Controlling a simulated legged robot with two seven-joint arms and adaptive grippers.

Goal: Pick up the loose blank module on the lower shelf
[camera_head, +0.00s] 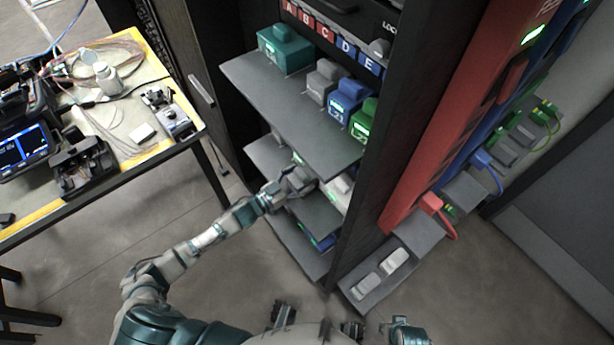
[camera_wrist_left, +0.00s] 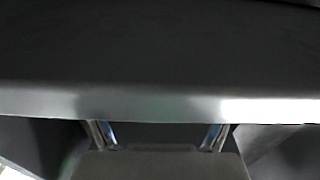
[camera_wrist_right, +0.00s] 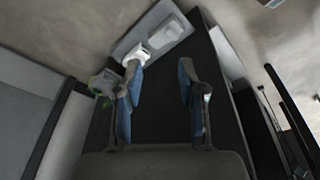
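My left gripper (camera_head: 298,182) reaches into the black cabinet below the upper grey shelf (camera_head: 290,115), close to the grey and pale shapes on the lower shelf (camera_head: 318,215). A pale module (camera_head: 340,190) stands on that lower shelf to its right. I cannot tell whether it is the loose blank. In the left wrist view the fingers (camera_wrist_left: 160,137) are wide apart. Their tips are hidden behind a shelf edge (camera_wrist_left: 150,106), and no module shows between them. My right gripper (camera_wrist_right: 158,90) is open and empty; it shows only partly at the bottom of the head view.
The upper shelf carries a teal module (camera_head: 286,48), a grey one (camera_head: 322,80), a blue one (camera_head: 348,95) and a green one (camera_head: 364,120). Two pale modules (camera_head: 395,258) lie on a low ledge at right. A cluttered workbench (camera_head: 150,65) stands left. Floor between is clear.

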